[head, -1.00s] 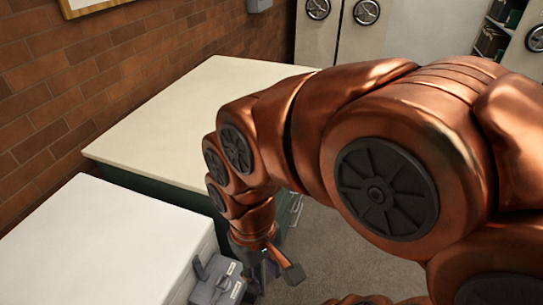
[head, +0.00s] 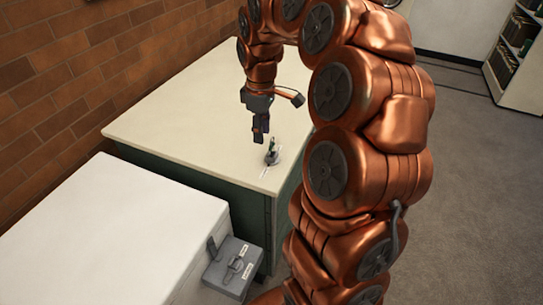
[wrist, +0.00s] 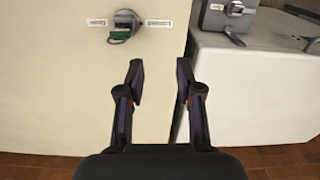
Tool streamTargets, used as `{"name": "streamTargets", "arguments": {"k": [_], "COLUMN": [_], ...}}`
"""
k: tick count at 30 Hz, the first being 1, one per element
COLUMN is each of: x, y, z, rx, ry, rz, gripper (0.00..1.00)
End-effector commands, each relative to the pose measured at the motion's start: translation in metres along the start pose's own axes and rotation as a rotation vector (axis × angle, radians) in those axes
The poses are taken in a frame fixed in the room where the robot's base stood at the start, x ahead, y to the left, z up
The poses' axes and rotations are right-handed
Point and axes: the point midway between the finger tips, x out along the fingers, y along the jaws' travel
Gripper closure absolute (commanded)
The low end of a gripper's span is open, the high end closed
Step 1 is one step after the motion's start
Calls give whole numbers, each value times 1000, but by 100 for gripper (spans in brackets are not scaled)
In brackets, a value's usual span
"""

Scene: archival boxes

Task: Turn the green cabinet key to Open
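The green key (head: 273,143) sits in a round grey lock (head: 271,158) on the cream top of the green cabinet (head: 190,115), near its front right corner. In the wrist view, the green key (wrist: 119,34) lies under the metal lock (wrist: 125,18), between two white labels (wrist: 158,23) whose words are too small to read surely. My gripper (head: 260,138) is above the cabinet top, just behind and left of the key in the head view. In the wrist view my gripper (wrist: 160,68) is open and empty, its fingers apart from the key.
A grey latched box (head: 231,266) is fixed beside a white-topped unit (head: 120,235) at front left; it also shows in the wrist view (wrist: 226,14). A brick wall (head: 60,80) runs along the left. The rest of the cabinet top is clear.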

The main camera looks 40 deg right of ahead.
Motion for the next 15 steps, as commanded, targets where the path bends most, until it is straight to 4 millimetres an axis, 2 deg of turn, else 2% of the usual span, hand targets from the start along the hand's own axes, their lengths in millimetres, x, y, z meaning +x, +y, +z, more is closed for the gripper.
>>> {"name": "streamTargets", "arguments": {"k": [1,3,6,10,15], "x": [2,5,6,9,11], "y": [15,32,48,58,58], "z": [1,4,7,9,10], "rx": [-6,-21,-36,-37,46], "ry": [2,0,1,-2,-2], "rz": [2,6,15,18,17], "gripper": [65,65,65,65,65]}}
